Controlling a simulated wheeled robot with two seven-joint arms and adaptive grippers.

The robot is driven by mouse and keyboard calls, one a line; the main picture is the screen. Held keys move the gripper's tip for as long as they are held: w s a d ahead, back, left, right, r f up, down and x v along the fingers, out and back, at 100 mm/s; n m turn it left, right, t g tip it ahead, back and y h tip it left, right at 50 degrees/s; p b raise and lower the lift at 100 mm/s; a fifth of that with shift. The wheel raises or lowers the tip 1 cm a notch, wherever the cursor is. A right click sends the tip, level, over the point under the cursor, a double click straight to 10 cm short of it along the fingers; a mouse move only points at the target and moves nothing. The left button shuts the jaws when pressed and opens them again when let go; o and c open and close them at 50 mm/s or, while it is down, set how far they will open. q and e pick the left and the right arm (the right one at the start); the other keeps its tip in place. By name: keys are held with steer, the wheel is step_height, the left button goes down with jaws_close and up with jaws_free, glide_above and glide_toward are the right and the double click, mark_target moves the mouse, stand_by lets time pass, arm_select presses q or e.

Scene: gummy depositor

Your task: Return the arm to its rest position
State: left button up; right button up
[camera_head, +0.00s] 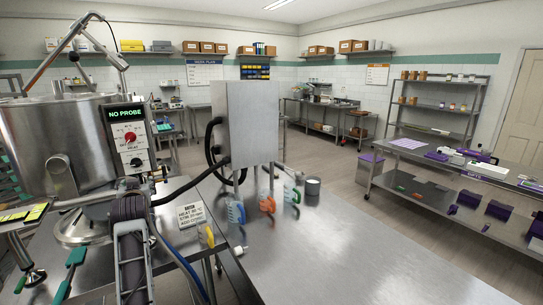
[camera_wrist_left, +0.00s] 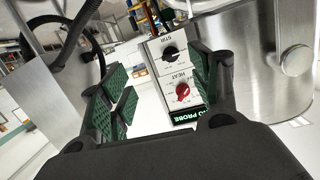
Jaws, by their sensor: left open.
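My left arm (camera_head: 130,245) rises from the bottom left of the head view, in front of the steel kettle (camera_head: 50,140). My left gripper (camera_head: 143,181) is small and partly hidden by its own wrist, just below the control box (camera_head: 128,138). In the left wrist view the gripper (camera_wrist_left: 165,92) is open, with green ribbed pads apart and nothing held. The control box shows upside down beyond the fingers, with a black STIR knob (camera_wrist_left: 170,53) and a red HEAT knob (camera_wrist_left: 183,91). Its display reads NO PROBE. My right gripper is not in view.
A steel cabinet (camera_head: 247,125) on legs stands right of the kettle. Blue (camera_head: 236,212) and orange (camera_head: 267,205) clips and a grey cup (camera_head: 312,186) are near it. A black hose (camera_head: 190,184) runs beside my arm. The steel table (camera_head: 370,255) is clear at front right.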

arm_select(q)
steer(key=s+d+f+m+g+h, duration=0.2)
steer(key=s+d+f, duration=0.4)
steer(key=s+f, duration=0.45)
steer(key=s+d+f+m+g+h, duration=0.25)
steer(key=s+d+f, duration=0.35)
steer(key=f, duration=0.7)
steer(key=s+d+f+m+g+h, duration=0.1)
steer(key=s+d+f+g+h, duration=0.3)
steer(key=s, duration=0.8)
steer(key=s+d+f+m+g+y, duration=0.1)
steer(key=s+d+f+m+g, duration=0.1)
steer(key=s+d+f, duration=0.65)
steer(key=s+a+f+g, duration=0.1)
steer(key=s+f, duration=0.2)
steer(key=f, duration=1.2)
steer(key=s+a+f, duration=0.2)
steer(key=f, duration=1.3)
steer(key=s+a+f, duration=0.1)
steer(key=s+f, duration=0.9)
steer(key=s, duration=0.1)
steer(key=s+a+f+g, duration=0.1)
steer(key=s+a+f, duration=0.1)
steer(key=s+f, duration=0.8)
steer(key=shift+s+a+f, duration=0.2)
steer(key=shift+s+a, duration=0.05)
steer(key=shift+s, duration=0.6)
